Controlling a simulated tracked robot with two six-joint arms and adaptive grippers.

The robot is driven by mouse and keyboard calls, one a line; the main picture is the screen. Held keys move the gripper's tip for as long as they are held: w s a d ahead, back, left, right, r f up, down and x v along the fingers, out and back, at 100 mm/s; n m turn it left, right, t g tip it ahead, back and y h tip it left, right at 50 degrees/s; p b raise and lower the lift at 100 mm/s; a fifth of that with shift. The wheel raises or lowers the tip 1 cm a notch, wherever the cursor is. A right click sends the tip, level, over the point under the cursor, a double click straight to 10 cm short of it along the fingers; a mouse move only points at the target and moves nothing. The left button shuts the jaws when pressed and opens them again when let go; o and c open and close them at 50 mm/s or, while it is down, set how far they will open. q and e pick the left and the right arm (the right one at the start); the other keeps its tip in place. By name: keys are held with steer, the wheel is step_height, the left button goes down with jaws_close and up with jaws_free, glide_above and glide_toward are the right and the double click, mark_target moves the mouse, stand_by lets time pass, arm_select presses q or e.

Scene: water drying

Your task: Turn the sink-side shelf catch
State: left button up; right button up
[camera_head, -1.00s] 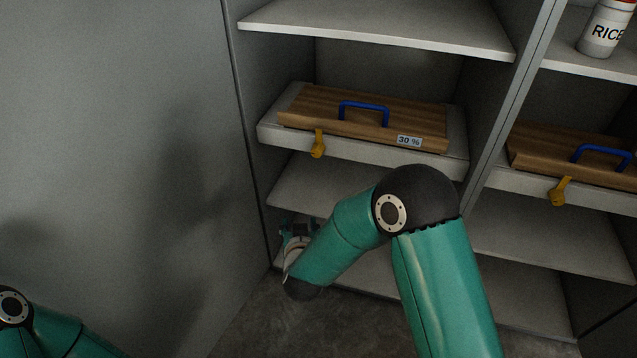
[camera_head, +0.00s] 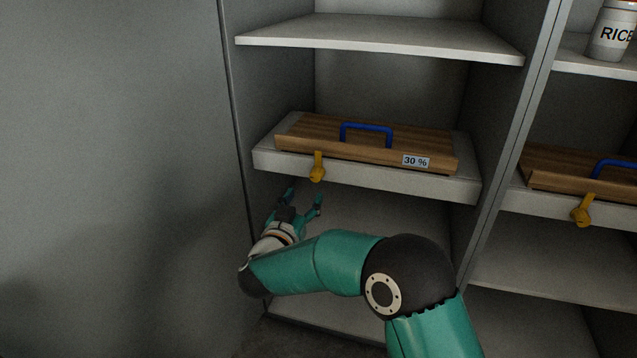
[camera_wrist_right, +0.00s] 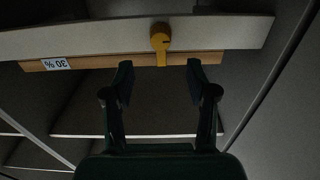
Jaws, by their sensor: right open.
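A yellow catch (camera_head: 317,167) sits on the front edge of the left-hand shelf board (camera_head: 400,180), below a wooden board with a blue handle and a 30 % label. A second yellow catch (camera_head: 582,210) is on the right-hand shelf; I cannot tell which is sink-side, as no sink shows. My right gripper (camera_head: 304,197) is open and empty, just below the left catch and apart from it. In the right wrist view the catch (camera_wrist_right: 160,40) appears beyond and between the open fingertips (camera_wrist_right: 160,68). My left gripper is out of view.
The wooden board (camera_head: 350,140) lies on the left shelf. Another wooden board (camera_head: 560,175) lies on the right shelf. An upper shelf (camera_head: 390,38) is empty. A rice container (camera_head: 611,35) stands top right. A grey side wall (camera_head: 110,150) fills the left.

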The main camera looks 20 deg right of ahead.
mark_target(315, 178)
steer(key=b+x, duration=0.1)
steer(key=x, duration=0.7)
steer(key=shift+w+d, duration=0.2)
steer(key=shift+w, duration=0.05)
